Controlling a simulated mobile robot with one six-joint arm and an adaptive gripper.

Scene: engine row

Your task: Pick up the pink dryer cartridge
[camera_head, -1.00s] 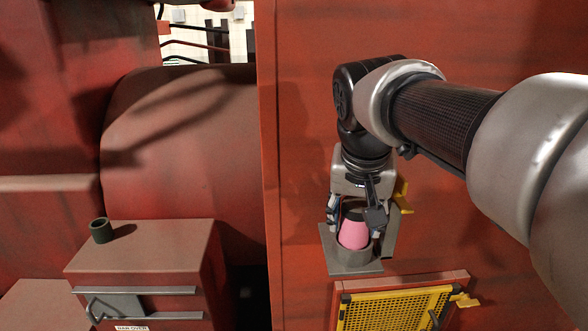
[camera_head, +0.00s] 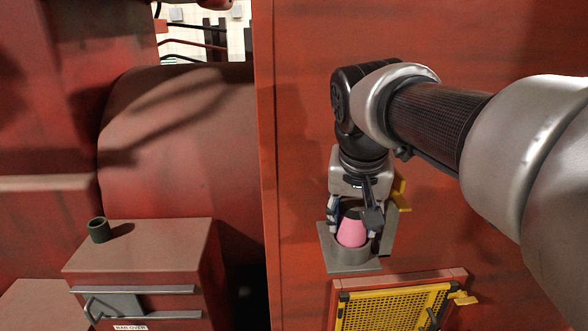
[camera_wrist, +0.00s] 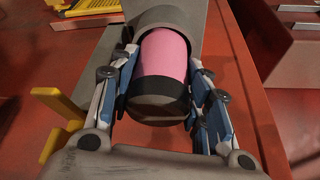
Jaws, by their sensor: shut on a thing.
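The pink dryer cartridge (camera_head: 352,232) has a dark cap and stands in a grey round socket (camera_head: 352,258) on a bracket on the red wall. In the wrist view the pink cartridge (camera_wrist: 164,55) still has its far end inside the grey socket (camera_wrist: 168,17). My gripper (camera_head: 353,214) is shut on it from above, with a finger on each side near the dark cap. In the wrist view my gripper (camera_wrist: 160,98) shows both blue-and-grey fingers against its sides. The cartridge's lower end is hidden by the socket.
A yellow lever (camera_head: 402,196) sits close beside my gripper at the right. A yellow mesh panel (camera_head: 395,308) lies below the bracket. A dark green cup (camera_head: 98,229) stands on a red cabinet (camera_head: 140,245) at the left.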

